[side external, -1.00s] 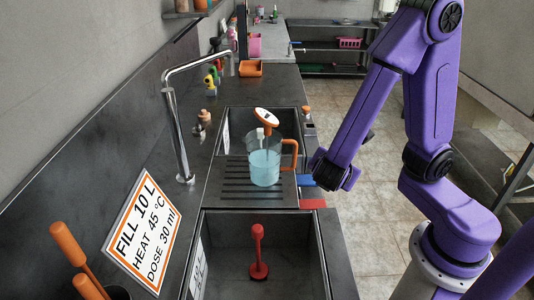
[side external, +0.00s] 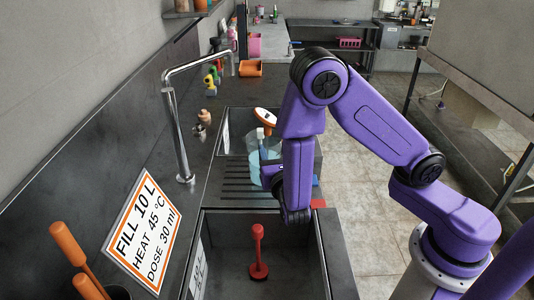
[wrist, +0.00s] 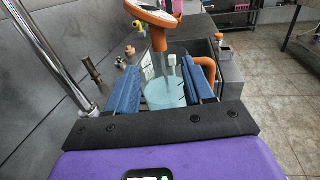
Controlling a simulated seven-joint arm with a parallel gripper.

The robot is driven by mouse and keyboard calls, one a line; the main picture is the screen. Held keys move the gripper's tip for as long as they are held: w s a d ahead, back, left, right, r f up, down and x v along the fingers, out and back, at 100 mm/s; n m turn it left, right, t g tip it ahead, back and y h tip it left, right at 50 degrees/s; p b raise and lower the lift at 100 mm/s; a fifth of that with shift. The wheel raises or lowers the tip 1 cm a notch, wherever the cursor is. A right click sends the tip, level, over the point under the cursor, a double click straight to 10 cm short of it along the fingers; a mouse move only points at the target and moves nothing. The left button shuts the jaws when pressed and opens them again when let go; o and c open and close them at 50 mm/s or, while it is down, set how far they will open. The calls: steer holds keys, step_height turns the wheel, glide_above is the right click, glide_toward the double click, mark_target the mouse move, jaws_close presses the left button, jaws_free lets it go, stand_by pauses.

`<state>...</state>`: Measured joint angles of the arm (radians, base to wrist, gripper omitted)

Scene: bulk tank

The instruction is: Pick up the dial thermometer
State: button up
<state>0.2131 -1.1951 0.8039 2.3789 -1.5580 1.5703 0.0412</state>
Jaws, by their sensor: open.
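The dial thermometer has an orange-rimmed white head (side external: 266,116), and its stem goes down into a clear jug (side external: 256,165) of pale blue liquid. The jug stands on the ribbed drainboard, partly hidden by my arm in the side view. In the wrist view the thermometer head (wrist: 152,12) is at the top, cut by the frame edge, with its orange neck above the jug (wrist: 160,92). My gripper (wrist: 163,80) is open, its blue fingers apart on the left and right of the jug in that view. A white-topped item (wrist: 172,60) also stands in the jug.
A sink with a red plunger-like tool (side external: 258,255) lies in front of the drainboard. A tall metal tap (side external: 178,125) rises at the left. A sign (side external: 143,232) leans on the left, beside orange-handled tools (side external: 70,245).

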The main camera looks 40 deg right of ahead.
mark_target(268, 133)
steer(key=x, duration=1.1)
steer(key=shift+w+d+r, duration=0.1)
steer(key=shift+d+r, duration=0.05)
steer(key=shift+r, duration=0.05)
jaws_close()
